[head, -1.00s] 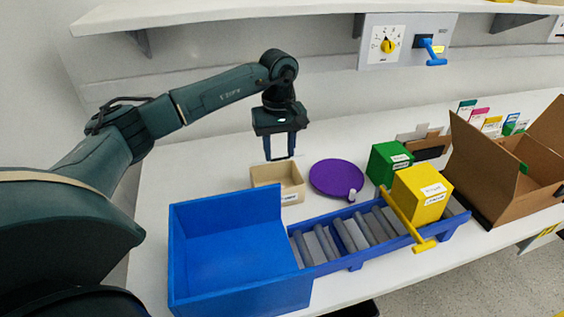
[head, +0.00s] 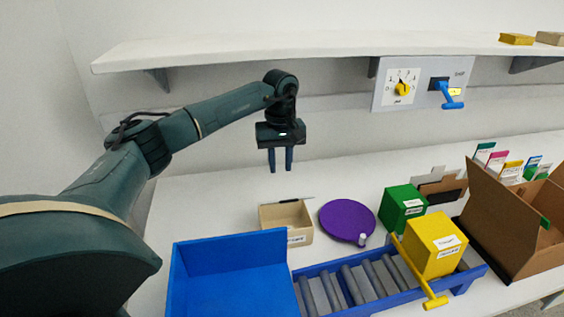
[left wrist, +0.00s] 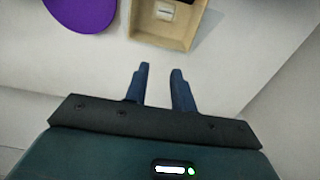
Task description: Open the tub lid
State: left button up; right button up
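The small beige tub (head: 272,226) stands on the white table with a label on its front. It also shows in the left wrist view (left wrist: 163,42), its top uncovered, with a small pale item inside. I see no lid on the tub. My left gripper (head: 281,169) points down, above and slightly behind the tub, not touching it. Its fingers are apart with nothing between them, as the left wrist view (left wrist: 160,70) also shows. My right gripper is not in view.
A purple disc (head: 346,218) with a white peg lies right of the tub. A blue bin (head: 215,255) and roller track (head: 350,282) stand in front. Green (head: 402,208) and yellow (head: 433,243) boxes and a cardboard box (head: 500,215) are right. A shelf (head: 230,50) hangs above.

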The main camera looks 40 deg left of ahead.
aim_at(285, 201)
pick_arm(q)
jog(key=o, duration=0.8)
jog(key=shift+c, duration=0.2)
notch_tip(285, 201, up, 13)
jog(key=shift+b, duration=0.35)
jog(key=d+f, duration=0.1)
jog(key=f, duration=0.3)
jog(key=s+f, duration=0.1)
jog(key=f, duration=0.4)
jog(key=s+d+f, duration=0.1)
jog(key=f, duration=0.3)
jog(key=shift+d+f, duration=0.3)
jog(key=shift+f, duration=0.05)
jog(key=shift+s+d, duration=0.2)
jog(key=shift+s, duration=0.1)
jog(key=shift+d+f, duration=0.1)
jog(key=shift+d, duration=0.1)
